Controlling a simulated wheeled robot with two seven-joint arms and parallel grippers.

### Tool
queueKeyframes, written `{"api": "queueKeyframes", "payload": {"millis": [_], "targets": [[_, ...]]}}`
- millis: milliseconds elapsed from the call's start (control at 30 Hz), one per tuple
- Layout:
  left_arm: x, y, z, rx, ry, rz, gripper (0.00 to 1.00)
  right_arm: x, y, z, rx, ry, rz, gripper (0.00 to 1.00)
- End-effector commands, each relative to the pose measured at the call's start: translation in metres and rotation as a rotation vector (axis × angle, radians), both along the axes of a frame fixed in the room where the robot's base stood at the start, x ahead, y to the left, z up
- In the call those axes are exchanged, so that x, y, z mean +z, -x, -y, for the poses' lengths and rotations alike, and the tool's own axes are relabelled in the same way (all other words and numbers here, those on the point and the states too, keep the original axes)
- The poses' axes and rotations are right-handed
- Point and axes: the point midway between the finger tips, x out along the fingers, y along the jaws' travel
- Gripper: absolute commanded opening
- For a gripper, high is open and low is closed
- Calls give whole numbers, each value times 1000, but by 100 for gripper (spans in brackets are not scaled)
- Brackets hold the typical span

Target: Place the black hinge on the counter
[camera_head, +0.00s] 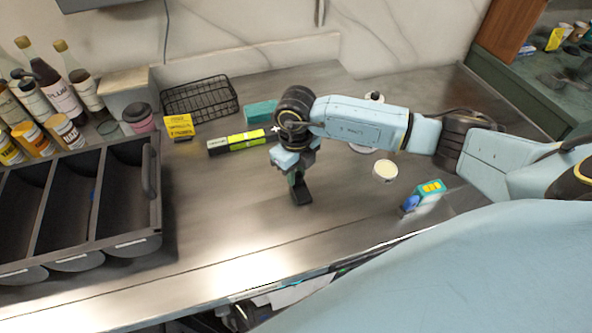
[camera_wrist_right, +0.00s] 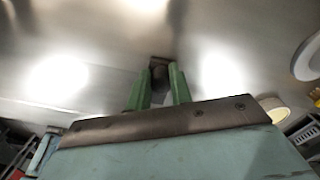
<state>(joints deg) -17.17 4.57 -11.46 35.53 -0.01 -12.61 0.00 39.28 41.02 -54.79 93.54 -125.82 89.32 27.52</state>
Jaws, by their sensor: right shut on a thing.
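The black hinge (camera_head: 301,193) is a small dark piece at the fingertips of my right gripper (camera_head: 296,181), over the middle of the steel counter (camera_head: 225,215). In the right wrist view the hinge (camera_wrist_right: 160,73) shows dark between the two green fingers of my right gripper (camera_wrist_right: 158,88), which is shut on it. The gripper points down at the counter. I cannot tell whether the hinge touches the counter surface. My left gripper is not in view.
A black three-slot bin (camera_head: 150,180) stands at left, with bottles and jars behind it. A wire basket (camera_head: 200,99), a yellow box (camera_head: 179,126) and a green-black box (camera_head: 236,142) are at the back. A round cream-topped tub (camera_head: 384,171) and a teal-yellow item (camera_head: 428,193) lie right.

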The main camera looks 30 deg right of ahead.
Motion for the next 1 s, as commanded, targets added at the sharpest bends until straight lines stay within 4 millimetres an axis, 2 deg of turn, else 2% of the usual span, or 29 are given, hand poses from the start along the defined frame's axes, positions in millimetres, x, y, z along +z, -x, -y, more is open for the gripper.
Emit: {"api": "queueKeyframes", "payload": {"millis": [167, 200, 367, 733, 867, 1000], "targets": [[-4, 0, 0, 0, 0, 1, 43, -3, 0, 0, 0, 0, 1, 0], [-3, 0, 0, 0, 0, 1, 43, -4, 0, 0, 0, 0, 0, 24], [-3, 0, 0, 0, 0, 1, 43, -3, 0, 0, 0, 0, 0, 43], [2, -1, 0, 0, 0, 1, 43, 3, 0, 0, 0, 0, 1, 43], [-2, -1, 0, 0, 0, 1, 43, 23, -1, 0, 1, -1, 5, 43], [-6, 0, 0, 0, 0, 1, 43, 54, -1, 1, 2, 0, 6, 43]]}}
